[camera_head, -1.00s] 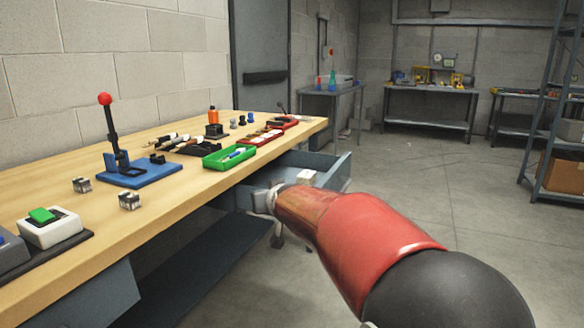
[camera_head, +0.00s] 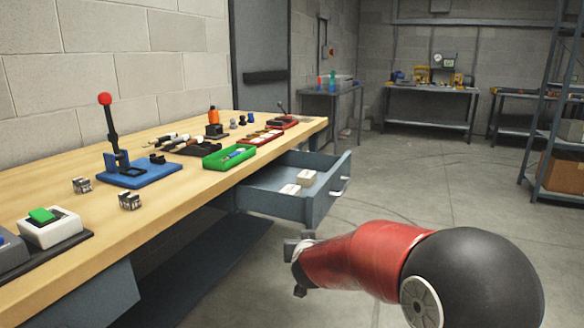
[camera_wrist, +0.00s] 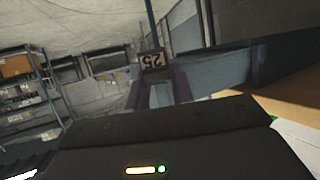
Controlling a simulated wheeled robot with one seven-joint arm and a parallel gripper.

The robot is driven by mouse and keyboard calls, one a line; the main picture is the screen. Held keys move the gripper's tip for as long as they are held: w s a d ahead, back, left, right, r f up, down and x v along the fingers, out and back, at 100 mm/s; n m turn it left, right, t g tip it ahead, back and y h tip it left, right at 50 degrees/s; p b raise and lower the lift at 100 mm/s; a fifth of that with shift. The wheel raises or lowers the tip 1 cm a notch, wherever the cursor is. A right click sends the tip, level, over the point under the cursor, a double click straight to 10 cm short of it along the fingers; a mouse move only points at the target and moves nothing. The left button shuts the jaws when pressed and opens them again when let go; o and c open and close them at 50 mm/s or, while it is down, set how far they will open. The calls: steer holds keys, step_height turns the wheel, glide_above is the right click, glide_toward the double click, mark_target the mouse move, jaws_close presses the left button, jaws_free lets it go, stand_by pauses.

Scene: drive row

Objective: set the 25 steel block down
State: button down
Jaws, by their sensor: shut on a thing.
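The 25 steel block (camera_wrist: 153,61) shows in the wrist view, with a dark "25" on its pale face, turned upside down. It sits between the tips of my gripper (camera_wrist: 155,78), which is shut on it. In the head view my gripper (camera_head: 298,250) is in front of the open drawer, lower in the picture and off the bench. I cannot make out the held block clearly there.
The open drawer (camera_head: 283,206) holds two white boxes and juts from the wooden bench (camera_head: 60,250). Two small steel blocks (camera_head: 82,184) (camera_head: 130,200) stand on the bench by a blue lever press (camera_head: 140,172). A green tray (camera_head: 229,157) lies farther back.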

steer(key=s+d+f+m+h, duration=0.3)
steer(key=s+d+f+h, duration=0.1)
steer(key=s+d+f, duration=0.5)
step_height(320, 180, down, 3)
steer(key=shift+s+d+g, duration=0.3)
steer(key=shift+s+d, duration=0.05)
steer(key=shift+d, duration=0.9)
steer(key=shift+d, duration=0.1)
steer(key=shift+w, duration=0.1)
